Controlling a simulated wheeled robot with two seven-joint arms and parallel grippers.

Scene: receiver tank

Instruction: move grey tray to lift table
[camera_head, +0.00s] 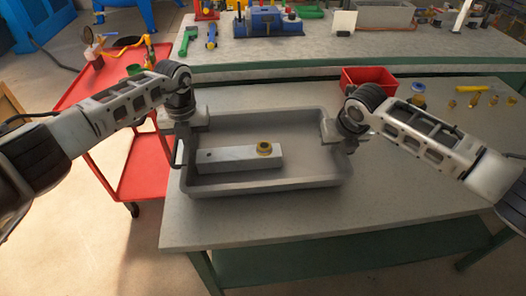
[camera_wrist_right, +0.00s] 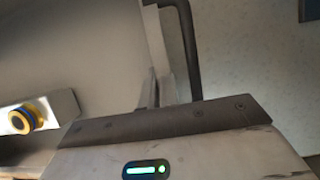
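The grey tray (camera_head: 262,186) sits on the near grey-topped table. It holds a long grey block (camera_head: 225,157) with a brass-coloured ring fitting (camera_head: 264,148); both also show in the right wrist view, the block (camera_wrist_right: 66,103) and the fitting (camera_wrist_right: 24,119). My left gripper (camera_head: 186,132) is at the tray's left rim. My right gripper (camera_head: 329,130) is at its right rim. In the right wrist view my right fingers (camera_wrist_right: 160,92) are close to the tray wall (camera_wrist_right: 156,40) and a dark bar-like handle (camera_wrist_right: 187,45). Whether either gripper grips is unclear. I cannot identify the lift table.
A red two-level cart (camera_head: 137,165) stands left of the near table (camera_head: 290,218). A red bin (camera_head: 368,78) and several small brass parts (camera_head: 474,100) are behind and right of the tray. The table is clear in front of the tray. A second workbench (camera_head: 300,52) stands behind.

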